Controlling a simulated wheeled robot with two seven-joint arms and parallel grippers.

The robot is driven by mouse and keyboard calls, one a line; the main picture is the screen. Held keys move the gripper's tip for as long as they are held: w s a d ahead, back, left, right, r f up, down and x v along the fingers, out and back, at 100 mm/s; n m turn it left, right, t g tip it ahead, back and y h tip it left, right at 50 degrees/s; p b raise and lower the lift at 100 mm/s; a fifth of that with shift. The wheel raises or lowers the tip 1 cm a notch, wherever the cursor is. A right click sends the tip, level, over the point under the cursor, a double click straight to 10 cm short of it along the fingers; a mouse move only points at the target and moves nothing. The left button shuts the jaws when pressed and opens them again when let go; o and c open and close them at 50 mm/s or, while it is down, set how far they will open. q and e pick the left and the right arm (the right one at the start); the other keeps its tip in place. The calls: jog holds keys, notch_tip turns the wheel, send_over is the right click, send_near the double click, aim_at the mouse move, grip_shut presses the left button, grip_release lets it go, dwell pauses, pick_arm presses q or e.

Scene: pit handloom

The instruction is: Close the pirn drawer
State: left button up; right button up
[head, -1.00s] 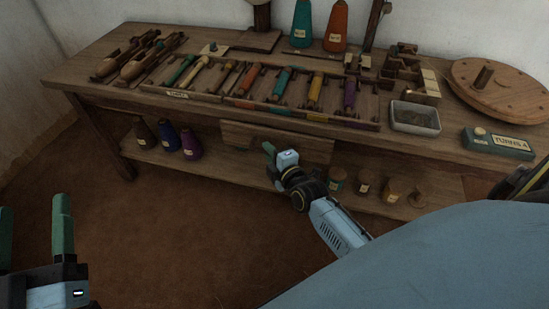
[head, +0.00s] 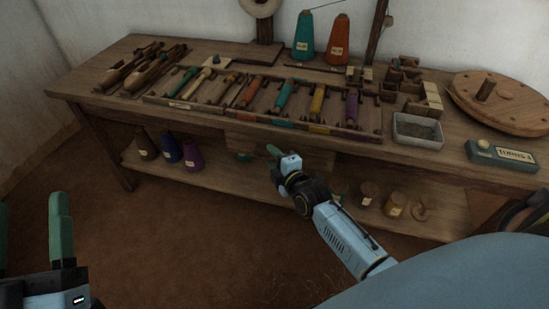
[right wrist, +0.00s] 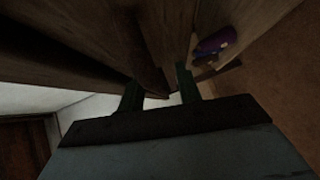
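The pirn drawer's wooden front (head: 310,156) shows under the middle of the bench top in the head view. It looks close to the bench's front edge; I cannot tell how far it stands out. My right gripper (head: 272,157) is in front of the drawer front, partly covering its lower part. In the right wrist view my right gripper (right wrist: 159,91) has its two dark fingers apart, with a wooden edge (right wrist: 151,82) near the gap. Contact is too dark to tell. My left gripper (head: 32,235) is open and empty at the lower left, away from the bench.
The bench top (head: 88,84) carries a pirn tray (head: 205,117), a grey bin (head: 418,142) and a round wooden disc (head: 505,115). Cones (head: 170,148) and small pots (head: 395,204) stand on the lower shelf (head: 225,178). The floor (head: 160,240) in front is clear.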

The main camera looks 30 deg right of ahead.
jog(key=shift+s, duration=0.1)
jog(key=shift+s, duration=0.2)
pick_arm(q)
notch_tip(320, 180, down, 11)
jog(key=w+a+g+y+p, duration=0.1)
jog(key=a+g+y+p, duration=0.15)
jog(key=g, duration=0.55)
jog(key=s+a+f+g+y+p, duration=0.3)
jog(key=s+f+g, duration=0.4)
jog(key=f, duration=0.2)
jog(key=shift+n, duration=0.4)
pick_arm(e)
jog(key=s+r, duration=0.2)
jog(key=s, duration=1)
jog(key=shift+s, duration=0.35)
pick_arm(q)
jog(key=shift+s+a, duration=0.1)
